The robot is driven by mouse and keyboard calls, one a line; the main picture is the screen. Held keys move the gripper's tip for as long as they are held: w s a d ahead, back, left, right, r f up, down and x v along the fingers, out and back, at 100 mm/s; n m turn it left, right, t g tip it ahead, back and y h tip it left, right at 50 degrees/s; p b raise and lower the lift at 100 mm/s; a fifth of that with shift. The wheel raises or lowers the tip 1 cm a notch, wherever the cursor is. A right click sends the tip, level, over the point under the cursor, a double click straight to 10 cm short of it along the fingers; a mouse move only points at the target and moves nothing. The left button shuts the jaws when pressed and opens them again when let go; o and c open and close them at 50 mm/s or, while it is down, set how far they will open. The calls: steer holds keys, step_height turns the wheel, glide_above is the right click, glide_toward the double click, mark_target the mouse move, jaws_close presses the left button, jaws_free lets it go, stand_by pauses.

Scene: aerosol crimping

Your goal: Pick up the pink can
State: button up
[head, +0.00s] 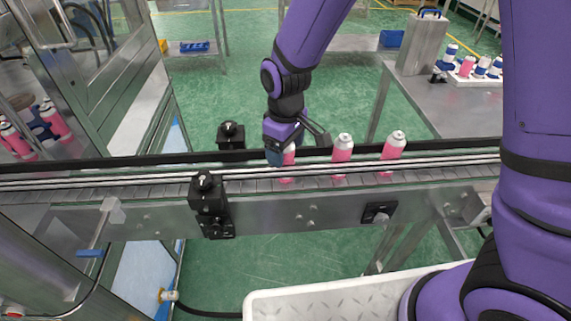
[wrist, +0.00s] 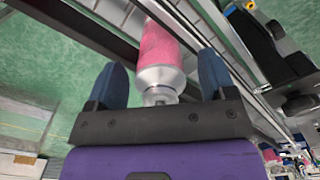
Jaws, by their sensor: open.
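Three pink cans with silver-white tops stand on the conveyor (head: 80,187) in the head view. The leftmost pink can (head: 288,158) is partly hidden by my gripper (head: 280,158), while the middle can (head: 342,150) and the right can (head: 393,146) stand clear to its right. In the wrist view a pink can (wrist: 158,50) has its silver neck end toward my gripper (wrist: 162,85). The two blue fingers are open, one on each side of its top, with gaps visible.
Black sensor blocks stand at the conveyor's near edge (head: 207,200) and far edge (head: 231,135). A clear-walled machine is at left, with pink cans seen through it. A side table (head: 455,100) at right holds more cans. A white tray (head: 330,300) is in front.

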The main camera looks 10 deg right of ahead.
steer(key=shift+c, duration=0.2)
steer(key=c, duration=1.2)
